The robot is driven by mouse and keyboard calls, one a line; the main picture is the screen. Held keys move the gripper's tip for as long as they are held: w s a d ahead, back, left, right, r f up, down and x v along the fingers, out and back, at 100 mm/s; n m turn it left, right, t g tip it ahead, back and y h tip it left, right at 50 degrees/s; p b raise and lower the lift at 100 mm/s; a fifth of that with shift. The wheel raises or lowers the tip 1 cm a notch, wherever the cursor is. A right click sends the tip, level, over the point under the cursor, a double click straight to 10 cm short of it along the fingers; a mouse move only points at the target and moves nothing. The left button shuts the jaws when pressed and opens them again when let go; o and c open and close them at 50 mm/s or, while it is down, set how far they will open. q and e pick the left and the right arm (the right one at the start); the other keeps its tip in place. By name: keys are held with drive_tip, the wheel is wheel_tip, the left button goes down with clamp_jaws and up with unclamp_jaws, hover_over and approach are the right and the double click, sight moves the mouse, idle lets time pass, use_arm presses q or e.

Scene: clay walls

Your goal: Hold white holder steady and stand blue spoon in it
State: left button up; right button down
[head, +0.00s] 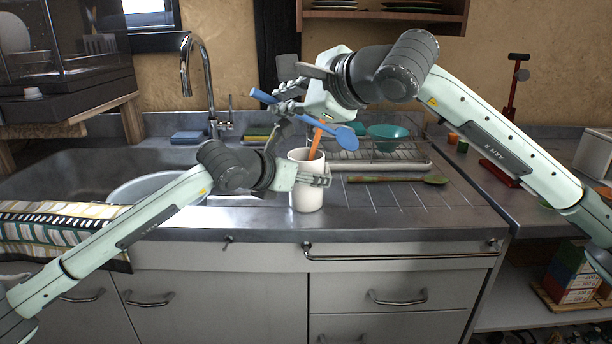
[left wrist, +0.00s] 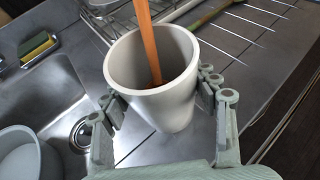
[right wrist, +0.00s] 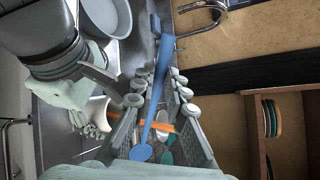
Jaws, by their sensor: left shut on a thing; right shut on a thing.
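The white holder (head: 306,196) stands upright on the counter right of the sink. An orange utensil (head: 315,143) leans in it and also shows in the left wrist view (left wrist: 149,40). My left gripper (head: 314,181) is shut around the holder's sides; its fingers flank the holder (left wrist: 165,105) in the left wrist view. My right gripper (head: 287,103) is shut on the handle of the blue spoon (head: 346,138), above the holder. The spoon is tilted, its bowl end lower and to the right, apart from the holder. It also shows in the right wrist view (right wrist: 162,70).
A wire dish rack (head: 390,160) with teal bowls (head: 388,132) stands behind the holder. A green utensil (head: 400,180) lies on the ribbed counter. The tap (head: 205,85) and sink basin (head: 60,155) are at the left. The counter right of the holder is mostly clear.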

drive_tip(key=shift+d+f, duration=0.1)
drive_tip(key=shift+f, duration=2.15)
drive_tip(key=c, duration=1.6)
unclamp_jaws()
drive_tip(key=shift+o, duration=0.6)
drive_tip(key=shift+w, duration=0.1)
drive_tip(key=shift+d, duration=0.1)
drive_tip(key=a+r+v, duration=0.1)
drive_tip(key=v, duration=0.7)
drive_tip(key=shift+s+r, duration=0.3)
drive_tip(key=shift+r, duration=0.1)
drive_tip(key=shift+d, duration=0.15)
